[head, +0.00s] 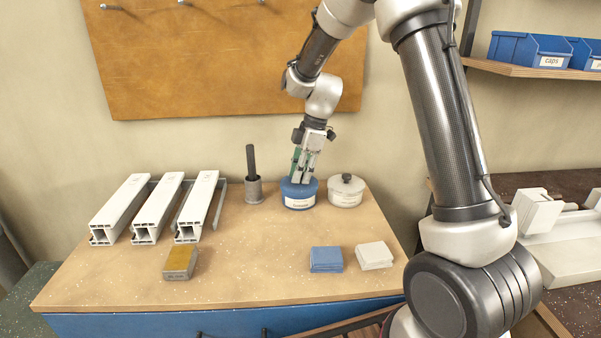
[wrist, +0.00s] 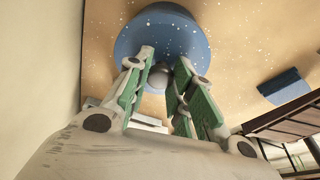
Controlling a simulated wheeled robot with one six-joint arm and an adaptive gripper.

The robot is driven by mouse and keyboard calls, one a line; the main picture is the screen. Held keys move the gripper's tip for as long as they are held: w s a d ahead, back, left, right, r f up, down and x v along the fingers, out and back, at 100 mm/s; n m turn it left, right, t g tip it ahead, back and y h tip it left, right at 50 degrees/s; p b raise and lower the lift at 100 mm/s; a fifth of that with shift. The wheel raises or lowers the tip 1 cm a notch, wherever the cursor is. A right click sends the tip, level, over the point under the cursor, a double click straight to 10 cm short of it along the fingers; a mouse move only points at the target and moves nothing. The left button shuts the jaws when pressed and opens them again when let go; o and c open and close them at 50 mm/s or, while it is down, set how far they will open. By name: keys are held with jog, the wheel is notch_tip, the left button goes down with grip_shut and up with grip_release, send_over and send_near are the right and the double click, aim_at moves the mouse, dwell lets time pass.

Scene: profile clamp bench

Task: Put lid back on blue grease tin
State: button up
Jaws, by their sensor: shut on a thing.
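The blue grease tin (head: 299,202) stands upright at the back of the bench, its pale label facing the front. A blue lid (head: 290,186) is on top of it; I see no gap between them, but cannot tell if it is fully seated. My gripper (head: 301,180) points down over the tin and is shut on the lid's knob. In the wrist view the round grey knob (wrist: 158,77) sits between my fingertips (wrist: 161,68), with the blue lid (wrist: 195,38) spread out behind them. The lid hides the tin's opening.
A white tin (head: 345,192) with a dark knob stands close on the right. A grey pot (head: 253,191) with a dark handle stands on the left. White profiles (head: 160,208) lie further left.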

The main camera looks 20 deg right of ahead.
jog(key=o, duration=1)
jog(key=shift+o, duration=0.5)
jog(key=o, duration=0.4)
jog(key=shift+r, duration=3.55)
grip_shut()
